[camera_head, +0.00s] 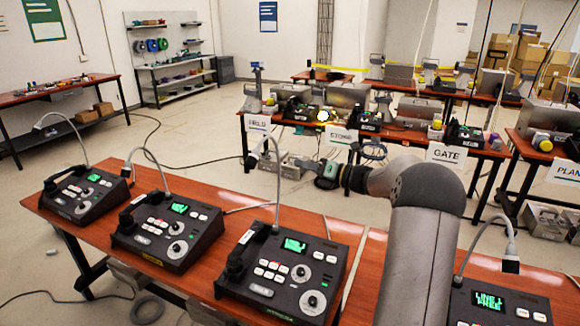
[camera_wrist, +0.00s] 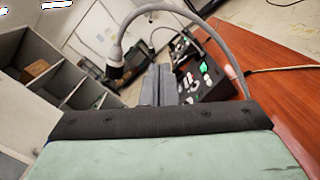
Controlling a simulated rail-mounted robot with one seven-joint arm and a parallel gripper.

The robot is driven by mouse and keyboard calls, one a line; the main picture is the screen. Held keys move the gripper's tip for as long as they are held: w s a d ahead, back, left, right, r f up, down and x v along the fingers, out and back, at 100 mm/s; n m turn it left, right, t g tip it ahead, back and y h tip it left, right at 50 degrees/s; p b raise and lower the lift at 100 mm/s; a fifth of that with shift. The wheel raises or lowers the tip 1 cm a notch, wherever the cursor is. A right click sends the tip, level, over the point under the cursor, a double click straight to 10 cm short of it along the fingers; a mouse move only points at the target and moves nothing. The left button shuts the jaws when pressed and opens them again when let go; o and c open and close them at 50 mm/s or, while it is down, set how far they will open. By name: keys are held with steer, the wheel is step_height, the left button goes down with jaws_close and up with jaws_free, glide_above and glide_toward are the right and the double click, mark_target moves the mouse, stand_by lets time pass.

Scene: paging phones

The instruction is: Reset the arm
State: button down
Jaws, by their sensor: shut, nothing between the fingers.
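My gripper (camera_wrist: 157,84) shows in the wrist view with its two grey fingers together and nothing between them. In the head view (camera_head: 312,167) it hangs at the end of my arm, beyond the far edge of the front table and pointing left. Black paging phones with green screens stand on that table: a left one (camera_head: 85,195), a middle one (camera_head: 166,231), a third (camera_head: 285,272) and a fourth (camera_head: 495,303), partly cut off. In the wrist view a phone (camera_wrist: 207,82) and its gooseneck microphone (camera_wrist: 114,62) appear near the fingers; contact cannot be judged.
The front table (camera_head: 225,190) is reddish wood. Farther tables carry phones and equipment behind signs such as FIELD (camera_head: 258,124) and GATE (camera_head: 446,154). A shelf rack (camera_head: 177,75) stands at the back left. Cables lie on the floor, with open floor left of centre.

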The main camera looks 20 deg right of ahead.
steer(key=shift+v, duration=0.8)
steer(key=s+a+f+n+g, duration=0.1)
steer(key=s+a+n+g, duration=0.3)
steer(key=a, duration=0.4)
steer(key=s+a+f+n+g, duration=0.1)
steer(key=s+a+n+g, duration=0.3)
steer(key=a, duration=0.5)
steer(key=s+a+f+n+g+h, duration=0.3)
steer(key=s+a+n, duration=0.4)
steer(key=s+n, duration=0.2)
steer(key=s+f+n+g+h, duration=0.1)
steer(key=s+f+n+h, duration=0.2)
steer(key=s+n, duration=0.6)
steer(key=s+f+n+g+h, duration=0.1)
steer(key=s+f+n+h, duration=0.2)
steer(key=s+n, duration=0.6)
steer(key=s+h, duration=0.2)
steer(key=s, duration=0.2)
steer(key=shift+d+h, duration=0.3)
steer(key=shift+h, duration=0.1)
